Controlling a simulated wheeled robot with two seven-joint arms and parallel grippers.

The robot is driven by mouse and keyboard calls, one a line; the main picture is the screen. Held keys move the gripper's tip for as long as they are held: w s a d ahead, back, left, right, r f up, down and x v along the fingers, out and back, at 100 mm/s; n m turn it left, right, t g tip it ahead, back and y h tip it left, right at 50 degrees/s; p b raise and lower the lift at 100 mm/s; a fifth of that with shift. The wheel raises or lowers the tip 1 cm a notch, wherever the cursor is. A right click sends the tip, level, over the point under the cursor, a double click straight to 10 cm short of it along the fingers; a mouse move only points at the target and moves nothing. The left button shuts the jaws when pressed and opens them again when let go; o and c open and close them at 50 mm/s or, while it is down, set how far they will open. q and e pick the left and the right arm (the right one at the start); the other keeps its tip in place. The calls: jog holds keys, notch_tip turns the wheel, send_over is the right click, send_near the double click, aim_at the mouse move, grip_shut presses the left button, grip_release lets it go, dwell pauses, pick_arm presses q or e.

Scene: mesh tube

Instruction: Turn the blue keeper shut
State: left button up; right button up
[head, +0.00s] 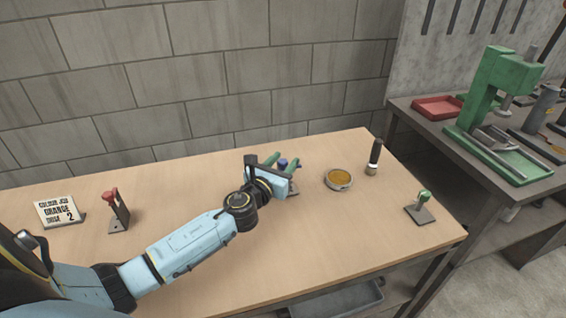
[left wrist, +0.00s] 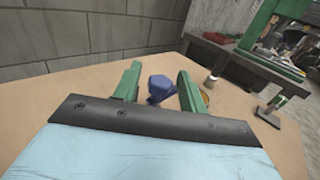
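The blue keeper (head: 283,163) stands near the middle of the table, mostly hidden in the head view behind my left gripper (head: 281,161). In the left wrist view its blue knob (left wrist: 160,86) shows between the two green fingers of my left gripper (left wrist: 158,88). The fingers are open, with a gap visible on each side of the knob. The lower part of the keeper is hidden by the gripper body, so I cannot tell its turn angle. My right gripper is not in view.
A red-knobbed keeper (head: 116,210) and a sign card (head: 60,210) stand at left on the table (head: 310,230). Right of the gripper are a round dish with orange contents (head: 338,180), a dark upright cylinder (head: 375,155) and a green-knobbed keeper (head: 421,207). The front middle is clear.

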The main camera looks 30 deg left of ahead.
pick_arm(q)
grip_shut()
